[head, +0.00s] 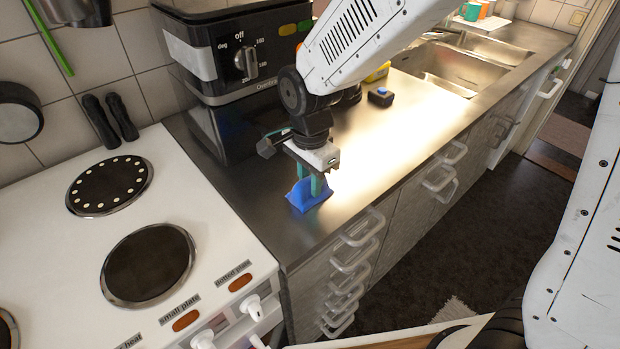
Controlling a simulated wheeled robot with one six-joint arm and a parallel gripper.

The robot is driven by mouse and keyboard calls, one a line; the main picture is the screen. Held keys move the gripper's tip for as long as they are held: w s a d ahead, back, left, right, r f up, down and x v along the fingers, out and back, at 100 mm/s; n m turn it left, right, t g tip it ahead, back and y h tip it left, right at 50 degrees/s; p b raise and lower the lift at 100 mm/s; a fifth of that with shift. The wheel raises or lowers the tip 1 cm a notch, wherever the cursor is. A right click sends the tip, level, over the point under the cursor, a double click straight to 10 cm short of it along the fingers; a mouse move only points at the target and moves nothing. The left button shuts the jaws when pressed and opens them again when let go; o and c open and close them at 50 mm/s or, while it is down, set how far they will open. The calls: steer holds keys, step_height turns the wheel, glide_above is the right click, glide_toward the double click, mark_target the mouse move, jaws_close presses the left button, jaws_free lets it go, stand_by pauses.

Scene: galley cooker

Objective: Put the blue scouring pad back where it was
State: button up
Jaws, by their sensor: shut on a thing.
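The blue scouring pad (303,199) is at the front part of the steel worktop (262,196), just right of the cooker. My gripper (312,184) points down from above and is shut on the pad, with its greenish fingers at the pad's upper part. The fingers hide some of the pad. I cannot tell whether the pad rests on the worktop or hangs just above it.
A black fryer (232,75) with a dial stands behind my gripper. The white cooker (75,243) with dark hotplates is on the left. Worktop between is clear.

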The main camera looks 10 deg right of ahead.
steer(key=o, duration=1)
steer(key=shift+c, duration=0.2)
step_height(320, 180, up, 12)
steer(key=s+d+r+n, duration=0.2)
steer(key=s+d, duration=0.2)
steer(key=d, duration=0.2)
steer(key=s+d+r+n, duration=0.3)
steer(key=s+d, duration=0.1)
steer(key=d, duration=0.2)
steer(key=s+d+f+n+t, duration=0.1)
steer(key=s+d+n, duration=0.5)
steer(key=s, duration=0.5)
steer(key=d, duration=0.2)
steer(key=shift+s+d+f, duration=0.3)
steer(key=shift+s+d, duration=0.05)
